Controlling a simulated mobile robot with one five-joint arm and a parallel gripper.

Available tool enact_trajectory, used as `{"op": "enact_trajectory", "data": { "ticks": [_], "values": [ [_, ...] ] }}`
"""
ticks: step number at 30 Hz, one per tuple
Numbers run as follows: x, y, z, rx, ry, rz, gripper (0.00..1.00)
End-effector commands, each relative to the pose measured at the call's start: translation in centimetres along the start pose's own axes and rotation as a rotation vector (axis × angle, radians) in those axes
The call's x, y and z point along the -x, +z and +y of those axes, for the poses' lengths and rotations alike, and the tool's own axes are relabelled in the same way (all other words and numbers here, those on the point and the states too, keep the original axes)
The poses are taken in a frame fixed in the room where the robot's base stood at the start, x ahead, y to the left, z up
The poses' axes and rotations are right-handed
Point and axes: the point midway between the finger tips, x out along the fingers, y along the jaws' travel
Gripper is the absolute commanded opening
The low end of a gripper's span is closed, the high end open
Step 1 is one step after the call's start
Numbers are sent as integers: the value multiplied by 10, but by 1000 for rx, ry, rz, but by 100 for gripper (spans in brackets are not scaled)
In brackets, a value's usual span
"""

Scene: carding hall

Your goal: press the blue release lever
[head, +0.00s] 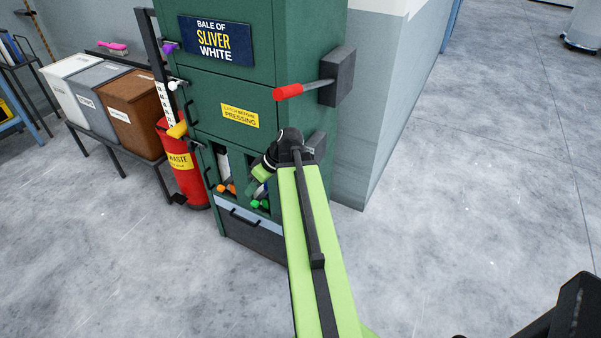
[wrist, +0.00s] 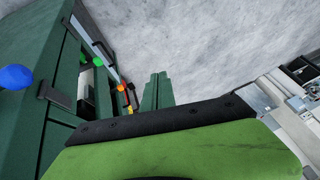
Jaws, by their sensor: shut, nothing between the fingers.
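A blue ball knob (wrist: 15,77), which looks like the blue release lever's end, is at the left edge of the wrist view, in front of the dark green machine. I cannot make it out clearly in the head view, where my arm covers part of the front. My gripper (wrist: 157,90) is shut and empty; its dark green fingers lie side by side, to the right of the blue knob and apart from it. In the head view my wrist hangs at the lower front of the green machine (head: 230,98), and the fingertips are hard to tell.
A green knob (wrist: 97,61) and an orange knob (wrist: 121,88) sit beyond the blue one. A red-handled lever (head: 288,91) sticks out from the machine's right side. Open floor (head: 480,200) lies right.

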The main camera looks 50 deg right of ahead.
Motion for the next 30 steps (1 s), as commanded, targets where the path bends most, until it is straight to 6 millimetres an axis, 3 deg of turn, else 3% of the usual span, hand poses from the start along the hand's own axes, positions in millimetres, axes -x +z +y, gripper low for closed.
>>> {"op": "enact_trajectory", "data": {
  "ticks": [1, 3, 6, 9, 12, 23, 30],
  "values": [
    [26, 15, 37, 17, 24, 83, 0],
    [62, 33, 76, 68, 69, 192, 0],
    [108, 59, 119, 134, 151, 312, 0],
    [141, 80, 145, 181, 222, 384, 0],
    [159, 91, 156, 208, 264, 419, 0],
    [162, 94, 160, 219, 275, 427, 0],
    [130, 83, 168, 220, 272, 426, 0]
  ]
}}
